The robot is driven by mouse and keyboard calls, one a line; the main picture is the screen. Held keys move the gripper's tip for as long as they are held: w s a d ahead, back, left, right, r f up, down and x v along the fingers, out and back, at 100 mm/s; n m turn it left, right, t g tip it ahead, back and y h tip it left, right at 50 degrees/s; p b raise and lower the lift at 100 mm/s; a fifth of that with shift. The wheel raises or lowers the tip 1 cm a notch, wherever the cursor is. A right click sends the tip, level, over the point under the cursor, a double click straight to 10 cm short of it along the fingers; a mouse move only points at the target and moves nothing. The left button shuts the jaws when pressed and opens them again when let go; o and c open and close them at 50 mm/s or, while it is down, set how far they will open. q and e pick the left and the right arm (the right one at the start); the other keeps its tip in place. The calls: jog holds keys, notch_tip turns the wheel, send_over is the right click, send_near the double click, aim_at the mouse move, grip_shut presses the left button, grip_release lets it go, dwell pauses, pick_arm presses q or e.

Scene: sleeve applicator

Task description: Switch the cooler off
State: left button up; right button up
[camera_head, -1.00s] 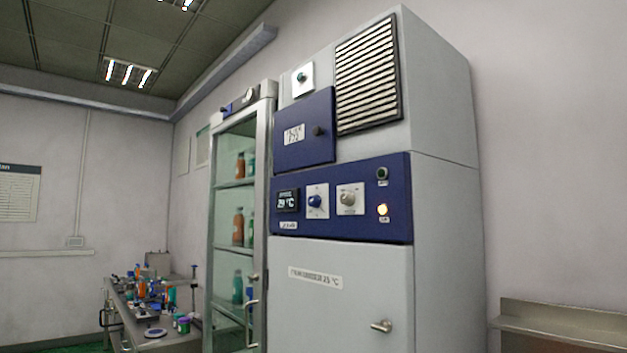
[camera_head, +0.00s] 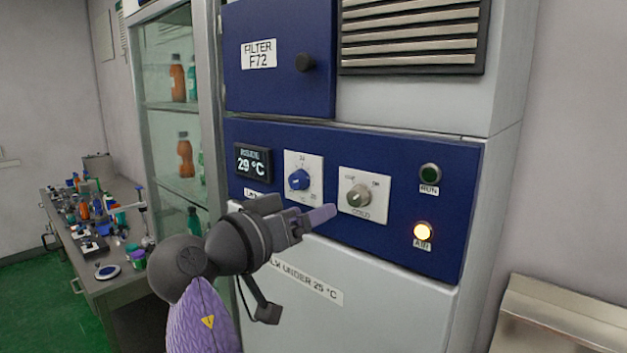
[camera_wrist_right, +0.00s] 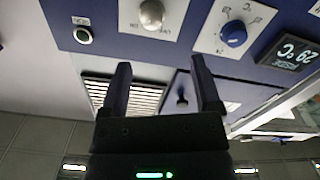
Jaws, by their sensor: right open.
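The cooler is a tall grey cabinet with a blue control panel (camera_head: 400,245). A silver knob (camera_head: 358,195) on a white plate marked COLD sits mid-panel; it also shows in the right wrist view (camera_wrist_right: 151,13). Which mark it points to is hard to read. Left of it is a blue dial (camera_head: 299,180), also in the wrist view (camera_wrist_right: 233,34). My right gripper (camera_head: 322,215) is open and empty, just in front of the panel, below and left of the silver knob, apart from it. In the wrist view its two fingers (camera_wrist_right: 160,64) stand apart. My left gripper is out of view.
A display (camera_head: 253,162) reads 29 °C. Above are a blue filter door (camera_head: 280,85) with a black knob and a grille (camera_head: 415,35). A glass cabinet (camera_head: 175,115) and cluttered bench (camera_head: 125,285) stand left.

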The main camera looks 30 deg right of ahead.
aim_at(353, 197)
jog(key=d, duration=0.1)
jog(key=d+p, duration=0.1)
jog(key=d, duration=0.1)
jog(key=d+p, duration=0.1)
jog(key=d, duration=0.1)
jog(key=shift+w+d+r, duration=0.2)
jog(key=shift+w+r, duration=0.05)
jog(key=shift+r, duration=0.1)
jog(key=x, duration=0.1)
jog(key=p+x, duration=0.1)
jog(key=x, duration=0.1)
jog(key=shift+w+f, duration=0.25)
jog(key=shift+w, duration=0.05)
jog(key=shift+w+d+f+p, duration=0.1)
jog(key=shift+w+d+p, duration=0.05)
jog(key=shift+d+p, duration=0.25)
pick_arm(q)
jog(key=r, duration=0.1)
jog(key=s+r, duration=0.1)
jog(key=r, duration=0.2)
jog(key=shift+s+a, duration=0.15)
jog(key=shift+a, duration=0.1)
pick_arm(e)
grip_shut()
